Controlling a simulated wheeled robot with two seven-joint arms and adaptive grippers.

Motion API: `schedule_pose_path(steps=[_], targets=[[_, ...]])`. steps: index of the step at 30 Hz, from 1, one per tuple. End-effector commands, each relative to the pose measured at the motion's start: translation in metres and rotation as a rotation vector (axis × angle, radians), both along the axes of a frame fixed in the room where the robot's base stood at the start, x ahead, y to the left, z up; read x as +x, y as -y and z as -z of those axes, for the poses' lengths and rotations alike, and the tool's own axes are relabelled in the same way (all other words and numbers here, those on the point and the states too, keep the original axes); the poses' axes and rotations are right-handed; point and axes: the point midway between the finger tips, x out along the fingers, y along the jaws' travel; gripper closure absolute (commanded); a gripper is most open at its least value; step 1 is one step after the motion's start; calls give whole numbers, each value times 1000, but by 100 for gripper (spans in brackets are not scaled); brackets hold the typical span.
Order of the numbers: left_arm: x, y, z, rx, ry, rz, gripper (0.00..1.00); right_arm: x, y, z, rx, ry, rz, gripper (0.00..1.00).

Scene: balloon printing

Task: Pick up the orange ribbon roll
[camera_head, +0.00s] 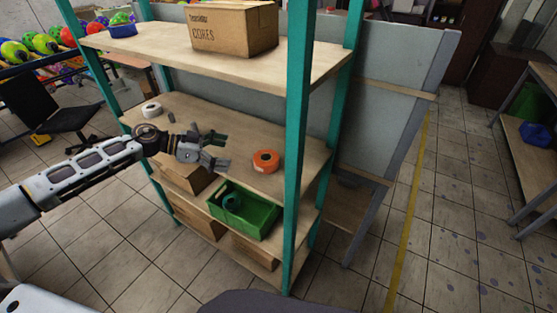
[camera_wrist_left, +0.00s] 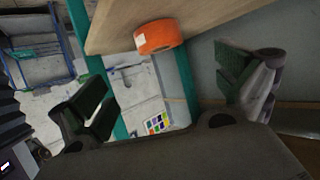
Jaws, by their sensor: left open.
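The orange ribbon roll (camera_head: 265,161) lies flat on the middle shelf (camera_head: 237,145) of the teal-post rack, near its right end. My left gripper (camera_head: 218,152) is over the same shelf, to the left of the roll, with its fingers spread toward it and nothing between them. In the left wrist view, the roll (camera_wrist_left: 158,36) is ahead of the open fingers of my left gripper (camera_wrist_left: 165,88), apart from them, with a pale label on its side. My right gripper shows in neither view.
A white roll (camera_head: 151,110) lies at the shelf's left end. A teal post (camera_head: 297,150) stands right of the orange roll. A cardboard box (camera_head: 233,27) is on the shelf above. A green crate (camera_head: 243,209) is below. A black chair (camera_head: 52,103) stands left.

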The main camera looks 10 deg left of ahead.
Motion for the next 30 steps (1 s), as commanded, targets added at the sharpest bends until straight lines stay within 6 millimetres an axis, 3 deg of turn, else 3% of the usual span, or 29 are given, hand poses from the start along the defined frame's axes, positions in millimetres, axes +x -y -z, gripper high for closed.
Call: schedule_pose_path(steps=[8,17,30], targets=[[-1,0,0,-4,-14,-3,0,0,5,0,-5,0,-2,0],[0,2,1,-5,-12,-2,0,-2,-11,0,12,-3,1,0],[13,29,12,-6,-13,-3,0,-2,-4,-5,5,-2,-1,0]])
